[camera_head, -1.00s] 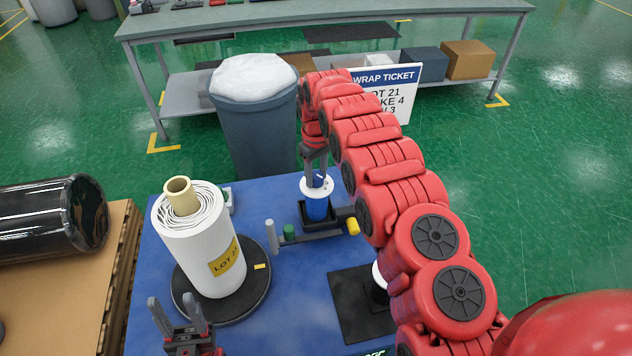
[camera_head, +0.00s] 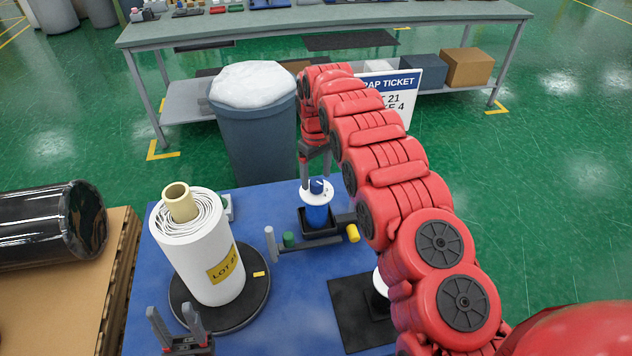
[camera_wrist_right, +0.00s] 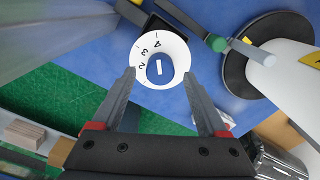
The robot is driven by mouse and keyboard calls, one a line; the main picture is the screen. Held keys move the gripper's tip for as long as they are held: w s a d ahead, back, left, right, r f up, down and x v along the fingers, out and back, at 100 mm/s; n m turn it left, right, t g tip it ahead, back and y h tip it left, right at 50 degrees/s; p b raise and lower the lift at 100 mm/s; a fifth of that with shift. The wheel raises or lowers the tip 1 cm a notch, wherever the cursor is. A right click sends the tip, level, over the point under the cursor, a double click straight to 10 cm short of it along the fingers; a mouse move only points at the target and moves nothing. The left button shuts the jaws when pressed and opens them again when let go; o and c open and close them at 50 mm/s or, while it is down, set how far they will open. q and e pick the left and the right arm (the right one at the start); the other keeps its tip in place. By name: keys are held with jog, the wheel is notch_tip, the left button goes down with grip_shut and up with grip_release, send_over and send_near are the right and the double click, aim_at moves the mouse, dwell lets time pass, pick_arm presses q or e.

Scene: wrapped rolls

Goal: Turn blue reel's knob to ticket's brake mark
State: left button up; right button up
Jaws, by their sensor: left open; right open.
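In the right wrist view the knob (camera_wrist_right: 160,68) shows a white line, with 2, 3 and 4 around the white dial (camera_wrist_right: 177,47); the line's upper end points roughly toward the 4. My right gripper (camera_head: 315,170) is open just above the knob, apart from it; its fingers (camera_wrist_right: 160,92) show empty in the wrist view. My left gripper (camera_head: 175,318) is open and empty at the front left. The ticket (camera_head: 402,90), partly hidden by my right arm, shows a 4 on its brake line.
A white wrapped roll (camera_head: 200,250) stands on a black turntable (camera_head: 262,290) left of the reel. A grey bin (camera_head: 258,140) stands behind the table.

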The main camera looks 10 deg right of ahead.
aim_at(316, 180)
notch_tip(316, 180, up, 6)
jog(key=shift+w+r+b, duration=0.1)
jog(key=shift+r+b, duration=0.1)
jog(key=shift+b, duration=0.55)
notch_tip(316, 180, up, 8)
jog(key=p, duration=0.7)
jog(key=shift+r+p, duration=0.2)
jog(key=shift+p, duration=0.1)
